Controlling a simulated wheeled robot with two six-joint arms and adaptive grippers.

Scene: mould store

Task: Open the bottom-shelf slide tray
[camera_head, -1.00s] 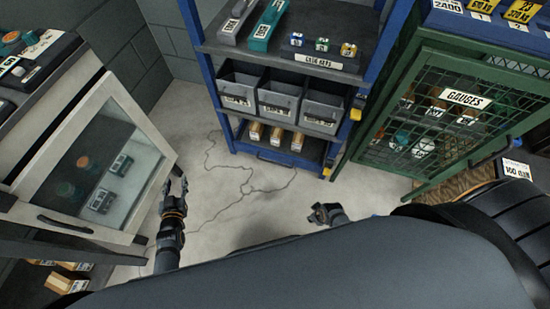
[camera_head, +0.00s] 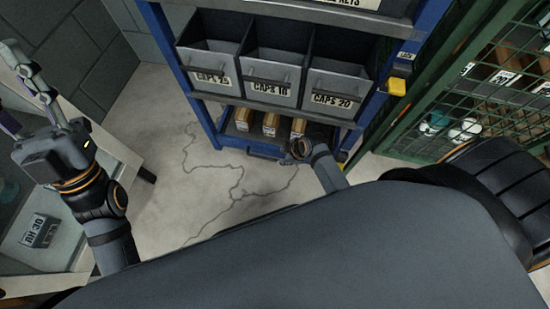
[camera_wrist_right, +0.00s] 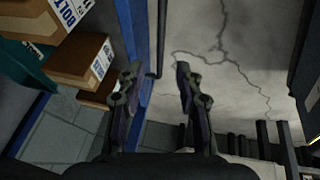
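The bottom-shelf slide tray (camera_head: 228,134) sits low in the blue rack and holds several tan boxes. It looks pushed in. In the right wrist view its blue front (camera_wrist_right: 139,30) runs up the picture, with a dark bar handle (camera_wrist_right: 161,35) standing off it. My right gripper (camera_head: 300,149) is at the right part of the tray front. The right wrist view shows this gripper (camera_wrist_right: 157,74) open and empty, its fingers either side of the handle's near end; contact cannot be told. My left gripper (camera_head: 14,86) is raised at the left, open and empty.
Grey caps bins (camera_head: 270,97) fill the shelf above the tray. A green mesh cabinet (camera_head: 490,120) stands to the right, and a pale cabinet (camera_head: 112,150) is at the left near my left arm. The cracked floor (camera_head: 205,185) before the rack is clear.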

